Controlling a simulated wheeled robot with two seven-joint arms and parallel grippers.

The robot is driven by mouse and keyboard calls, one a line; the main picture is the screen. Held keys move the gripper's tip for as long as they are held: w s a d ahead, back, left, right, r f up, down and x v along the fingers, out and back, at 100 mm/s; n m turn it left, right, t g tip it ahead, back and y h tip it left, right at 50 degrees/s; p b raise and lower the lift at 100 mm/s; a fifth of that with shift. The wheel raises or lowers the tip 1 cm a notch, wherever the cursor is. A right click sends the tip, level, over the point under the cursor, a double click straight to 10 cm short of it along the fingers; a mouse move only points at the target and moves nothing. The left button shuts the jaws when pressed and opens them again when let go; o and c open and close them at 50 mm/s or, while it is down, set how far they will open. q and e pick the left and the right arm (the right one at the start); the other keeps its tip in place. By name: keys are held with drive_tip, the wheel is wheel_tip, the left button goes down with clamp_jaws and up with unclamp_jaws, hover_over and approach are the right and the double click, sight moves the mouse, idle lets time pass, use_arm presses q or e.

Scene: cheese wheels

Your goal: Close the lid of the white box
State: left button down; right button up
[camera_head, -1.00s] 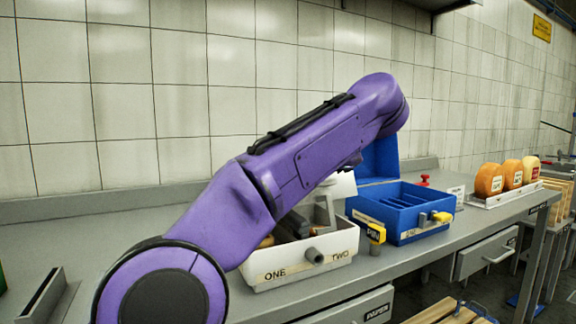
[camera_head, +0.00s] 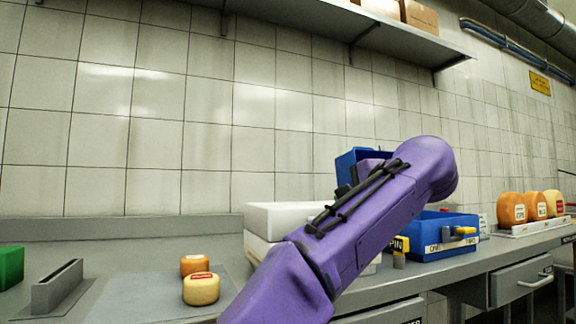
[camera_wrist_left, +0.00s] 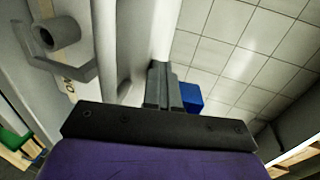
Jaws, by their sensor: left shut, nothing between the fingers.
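The white box (camera_head: 256,253) stands on the bench in the head view, its right part hidden behind my left arm. Its lid (camera_head: 285,217) lies level or nearly level over the box; I cannot tell whether it is fully seated. In the left wrist view the white box shows at the left, with a grey latch (camera_wrist_left: 60,36) on its labelled front. My left gripper (camera_wrist_left: 164,72) is shut and empty, close beside the white lid edge; I cannot tell whether it touches. In the head view it is hidden behind my arm. My right gripper is not in view.
Two small cheeses (camera_head: 201,289) lie left of the white box. Larger cheeses (camera_head: 511,209) sit on a tray at right. A shelf (camera_head: 330,28) hangs above.

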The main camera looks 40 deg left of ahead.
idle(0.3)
use_arm(q)
drive_tip(key=r+p, duration=0.1)
drive_tip(key=d+r+p, duration=0.1)
drive_tip(key=r, duration=0.1)
drive_tip(key=s+d+r+p, duration=0.1)
drive_tip(key=p, duration=0.1)
drive_tip(key=shift+r, duration=0.4)
drive_tip(key=p+v, duration=0.1)
drive_tip(key=v, duration=0.6)
drive_tip(key=shift+s+d, duration=0.25)
